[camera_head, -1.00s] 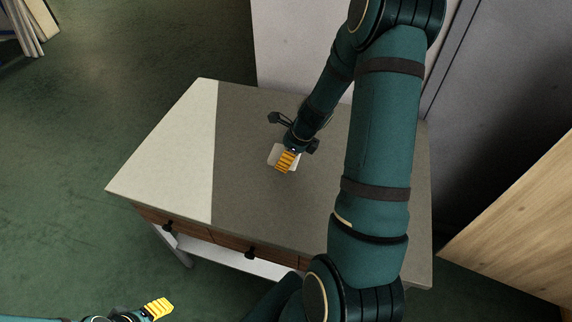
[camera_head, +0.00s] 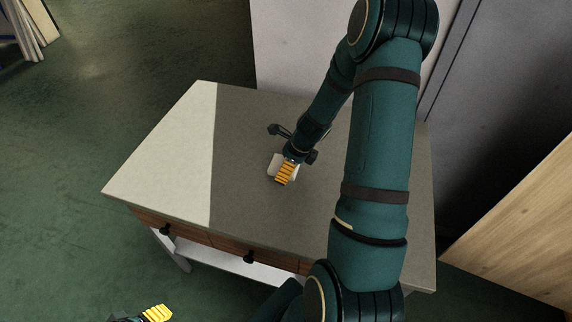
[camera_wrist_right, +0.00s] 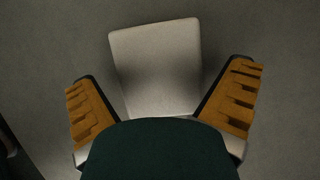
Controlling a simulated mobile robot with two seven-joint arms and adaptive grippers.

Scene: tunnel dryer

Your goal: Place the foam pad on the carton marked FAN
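A pale grey-white pad (camera_head: 273,166), which looks like the foam pad, lies on the grey part of the table top. In the right wrist view the pad (camera_wrist_right: 158,65) is a flat, rounded square between my right gripper's spread fingers. My right gripper (camera_head: 286,173) is open over the pad, with a gap on each side of it; the wrist housing hides the pad's near edge. My left gripper (camera_head: 156,313) shows only an orange-yellow finger pad at the bottom edge, away from the table; its opening cannot be told. No carton marked FAN is in view.
The table (camera_head: 165,150) has a sunlit left part and drawers with dark knobs (camera_head: 249,257) at its front. Its top is otherwise clear. A pale wall or panel stands behind it, a wooden panel (camera_head: 520,225) at right. Boards (camera_head: 33,25) lean at far left.

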